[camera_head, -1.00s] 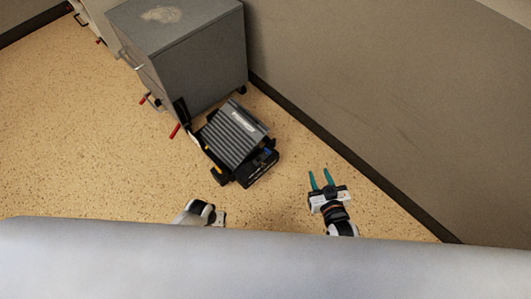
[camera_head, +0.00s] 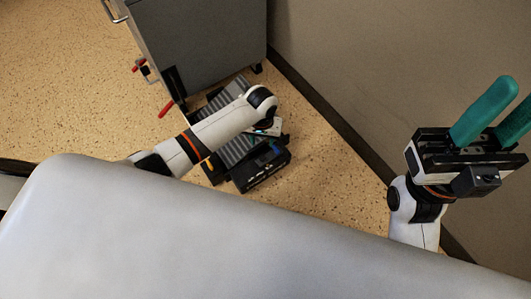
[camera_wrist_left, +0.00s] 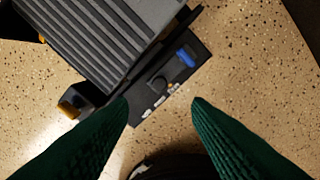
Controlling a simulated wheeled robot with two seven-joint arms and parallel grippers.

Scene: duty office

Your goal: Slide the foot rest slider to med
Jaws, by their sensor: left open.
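The foot rest is on the floor, with a grey ribbed plate (camera_head: 236,152) and a black control panel (camera_head: 262,172) on its near side. In the left wrist view the panel shows a blue tab (camera_wrist_left: 186,57), a dark round knob (camera_wrist_left: 157,83) and small white labels; I cannot read them. My left gripper (camera_wrist_left: 161,101) is open above this panel, with the knob and labels in the gap between its green fingers. Contact cannot be told. In the head view my left arm hides part of the plate. My right gripper (camera_head: 496,112) is raised at the right, its teal fingers apart and empty.
A grey cabinet (camera_head: 200,45) stands right behind the foot rest, with a red-tipped lever (camera_head: 166,108) near its front. The grey wall (camera_head: 360,60) bounds the right side. Speckled floor is free to the left. A pale surface fills the bottom of the head view.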

